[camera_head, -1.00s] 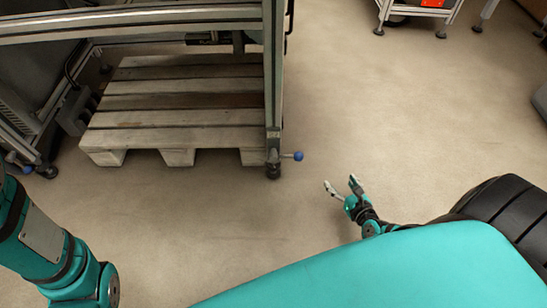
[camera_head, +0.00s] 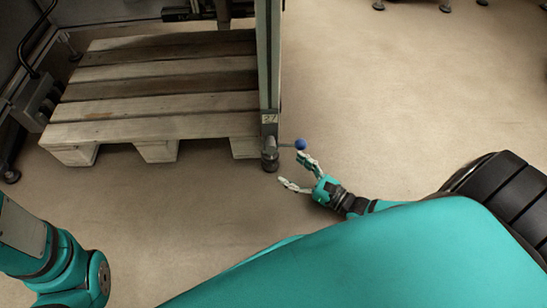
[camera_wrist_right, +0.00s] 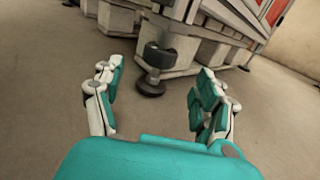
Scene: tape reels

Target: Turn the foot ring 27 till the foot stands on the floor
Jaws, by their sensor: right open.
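The foot ring 27 (camera_head: 270,150) is a dark collar low on the frame's grey post, under a label reading 27 (camera_head: 269,118). A short lever with a blue ball (camera_head: 300,144) sticks out from it to the right. The foot's dark round pad (camera_head: 271,165) is below; I cannot tell whether it touches the floor. My right gripper (camera_head: 293,169) is open and empty, low over the floor just right of the foot, one finger close to the ball. In the right wrist view, the ring (camera_wrist_right: 160,56) and pad (camera_wrist_right: 151,88) appear between the spread fingers. My left gripper is out of view.
A wooden pallet (camera_head: 155,128) lies inside the frame, left of the post. A grey box (camera_head: 38,100) and another foot (camera_head: 10,175) are at the far left. The floor (camera_head: 400,90) to the right is clear.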

